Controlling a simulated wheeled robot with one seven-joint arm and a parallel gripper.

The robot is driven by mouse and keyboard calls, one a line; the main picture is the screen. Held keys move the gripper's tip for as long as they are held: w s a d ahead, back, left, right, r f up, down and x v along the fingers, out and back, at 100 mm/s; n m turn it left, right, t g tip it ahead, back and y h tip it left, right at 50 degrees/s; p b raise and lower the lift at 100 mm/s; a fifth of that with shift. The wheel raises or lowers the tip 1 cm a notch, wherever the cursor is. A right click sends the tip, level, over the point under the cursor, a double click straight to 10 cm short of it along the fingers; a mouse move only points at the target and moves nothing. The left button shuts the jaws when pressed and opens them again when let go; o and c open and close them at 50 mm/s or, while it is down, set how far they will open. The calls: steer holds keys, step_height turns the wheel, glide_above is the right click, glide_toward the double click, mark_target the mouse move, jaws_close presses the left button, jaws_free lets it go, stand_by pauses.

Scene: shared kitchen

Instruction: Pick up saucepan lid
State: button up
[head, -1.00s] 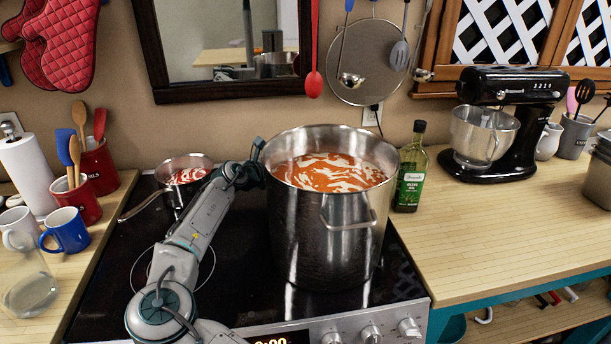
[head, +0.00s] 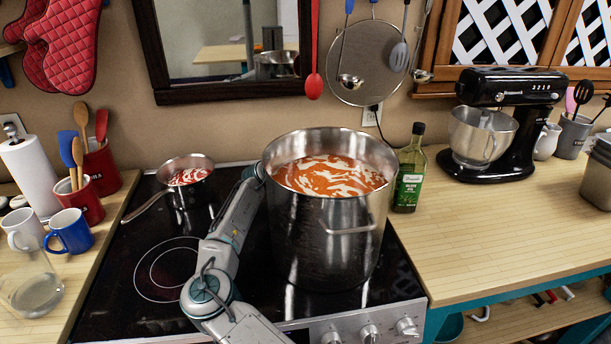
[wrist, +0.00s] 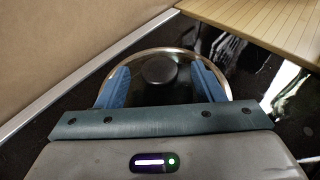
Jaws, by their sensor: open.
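The saucepan lid (wrist: 158,69) shows in the wrist view as a clear glass disc with a metal rim and a round black knob, lying on the dark stove top. In the head view it is out of sight. My gripper (wrist: 161,72) is open over the lid, with one blue finger on each side of the knob. Whether the fingers touch the lid I cannot tell. In the head view my arm reaches behind the large pot, which hides the gripper.
The large steel pot (head: 325,235) of red soup stands right of my arm. A small saucepan (head: 186,180) is at the back left of the stove (head: 120,290). An olive oil bottle (head: 410,175) stands right of the pot. The wall (wrist: 60,50) is close to the lid.

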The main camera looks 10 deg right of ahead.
steer(key=c, duration=1.2)
steer(key=shift+c, duration=0.2)
steer(key=shift+r, duration=0.15)
